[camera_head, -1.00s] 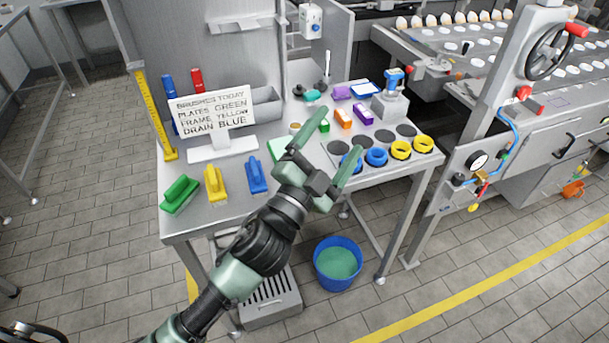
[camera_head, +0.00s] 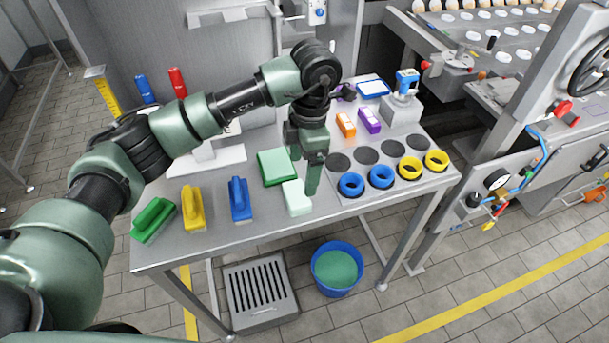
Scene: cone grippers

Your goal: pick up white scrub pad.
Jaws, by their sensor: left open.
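The white scrub pad (camera_head: 296,198) is a small pale, slightly mint-tinted block lying on the steel table (camera_head: 262,232), just in front of a larger green pad (camera_head: 275,167). My left gripper (camera_head: 304,182) points down above the table at the pad's back right. One green finger shows clearly, close beside the pad's right side; the other finger is mostly hidden. The gripper is open, and I cannot tell whether it touches the pad. My right gripper is not in view.
Blue (camera_head: 351,184) and yellow (camera_head: 411,167) rings sit at the right. My left arm covers most of the sign. The table's front strip is clear.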

